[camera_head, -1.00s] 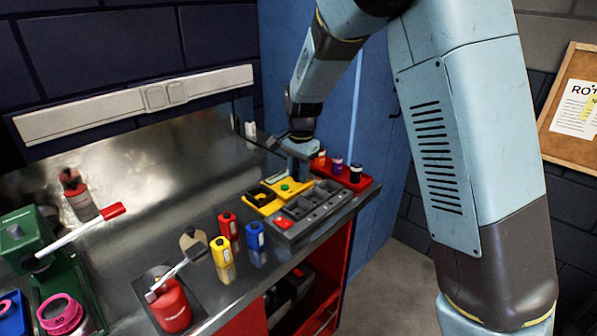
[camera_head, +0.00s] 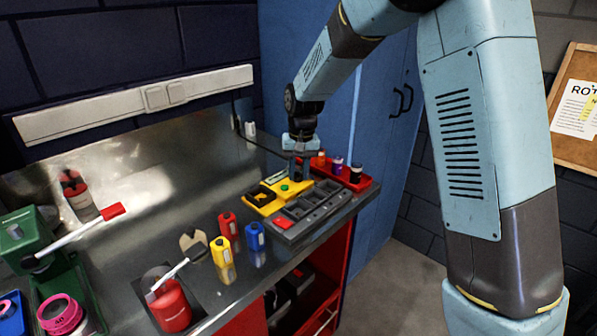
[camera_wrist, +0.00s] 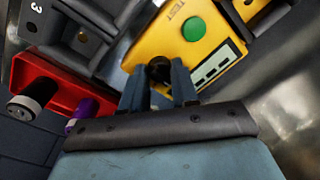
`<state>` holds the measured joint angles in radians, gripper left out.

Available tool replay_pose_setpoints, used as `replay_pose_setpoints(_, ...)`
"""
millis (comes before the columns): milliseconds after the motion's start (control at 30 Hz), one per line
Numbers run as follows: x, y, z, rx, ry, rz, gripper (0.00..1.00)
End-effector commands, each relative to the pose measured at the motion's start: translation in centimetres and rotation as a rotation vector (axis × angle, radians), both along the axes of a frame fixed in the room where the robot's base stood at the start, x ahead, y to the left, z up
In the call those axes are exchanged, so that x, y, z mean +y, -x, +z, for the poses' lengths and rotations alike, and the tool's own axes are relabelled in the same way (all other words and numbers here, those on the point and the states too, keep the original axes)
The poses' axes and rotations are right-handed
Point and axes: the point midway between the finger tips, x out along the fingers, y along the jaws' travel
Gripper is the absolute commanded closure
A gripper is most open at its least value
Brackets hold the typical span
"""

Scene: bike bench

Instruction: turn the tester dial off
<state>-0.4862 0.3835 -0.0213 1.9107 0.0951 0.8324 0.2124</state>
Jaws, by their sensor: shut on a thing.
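The yellow tester (camera_head: 264,209) lies on the metal bench, with a green button (camera_head: 285,187) on top. In the wrist view the tester (camera_wrist: 150,47) shows the word TEST, the green button (camera_wrist: 194,29) and a display with pale bars (camera_wrist: 214,66). The black dial (camera_wrist: 158,69) is at the tester's near edge there, and its pointing direction cannot be read. My gripper (camera_wrist: 158,86) is shut on the dial, one finger on each side. In the head view my gripper (camera_head: 298,174) points down at the tester's far end and hides the dial.
A grey compartment tray (camera_head: 312,208) sits right beside the tester. A red tray (camera_head: 368,183) with several small bottles stands close on the right. Red, blue and yellow bottles (camera_head: 221,252) stand in front. A blue cabinet (camera_head: 350,90) rises behind.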

Motion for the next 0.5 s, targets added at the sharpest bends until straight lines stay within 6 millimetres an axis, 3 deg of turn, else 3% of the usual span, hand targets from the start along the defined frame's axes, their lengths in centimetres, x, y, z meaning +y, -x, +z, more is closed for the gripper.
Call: replay_pose_setpoints(500,0.08,-0.11,0.10,-0.003,-0.002,0.119,1.00)
